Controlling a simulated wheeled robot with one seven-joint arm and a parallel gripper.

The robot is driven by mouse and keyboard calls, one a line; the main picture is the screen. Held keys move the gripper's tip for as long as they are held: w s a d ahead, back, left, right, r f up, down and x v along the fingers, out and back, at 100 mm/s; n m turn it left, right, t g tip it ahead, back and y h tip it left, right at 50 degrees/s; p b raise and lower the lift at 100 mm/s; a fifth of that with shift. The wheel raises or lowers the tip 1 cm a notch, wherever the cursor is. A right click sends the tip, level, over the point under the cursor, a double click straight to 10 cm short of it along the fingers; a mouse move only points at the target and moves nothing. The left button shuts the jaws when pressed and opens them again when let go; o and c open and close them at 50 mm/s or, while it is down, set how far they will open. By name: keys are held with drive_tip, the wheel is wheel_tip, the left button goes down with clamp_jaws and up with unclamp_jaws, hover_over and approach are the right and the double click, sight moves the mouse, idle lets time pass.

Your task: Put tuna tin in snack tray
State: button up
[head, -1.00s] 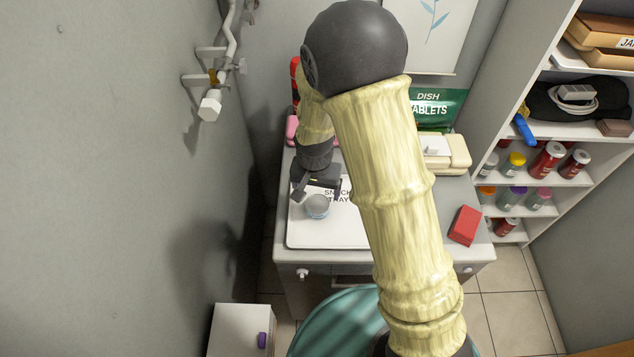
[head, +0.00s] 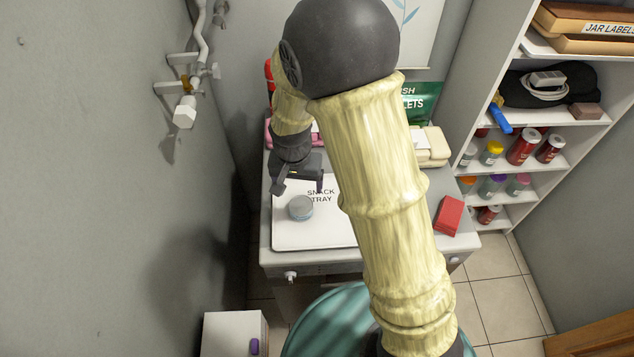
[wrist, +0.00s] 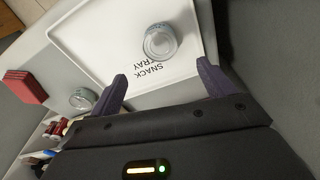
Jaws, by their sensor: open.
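The tuna tin (head: 300,208), a small round grey-blue tin, sits flat inside the white snack tray (head: 285,240) near its left side. The tray has "SNACK TRAY" lettering. My gripper (head: 300,187) is open and empty, just above and behind the tin in the head view. In the wrist view, the tin (wrist: 160,42) lies in the tray (wrist: 95,35) beyond the open fingertips of my gripper (wrist: 162,70), apart from them. My arm hides the tray's right part in the head view.
A second round tin (wrist: 82,98) stands outside the tray. A red box (head: 448,215) lies on the counter to the right. A green bag (head: 420,102) and cream container (head: 432,148) are behind. Shelves with jars stand at right; a wall pipe (head: 187,108) is at left.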

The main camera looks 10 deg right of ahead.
drive_tip(key=s+d+r+n, duration=0.1)
drive_tip(key=s+d+r, duration=0.3)
drive_tip(key=d, duration=0.3)
drive_tip(key=s+d+r+n+t, duration=0.1)
drive_tip(key=s+d+r, duration=0.3)
drive_tip(key=s+d, duration=0.3)
drive_tip(key=shift+d+r+n, duration=0.2)
drive_tip(key=shift+n, duration=0.1)
drive_tip(key=shift+s, duration=0.1)
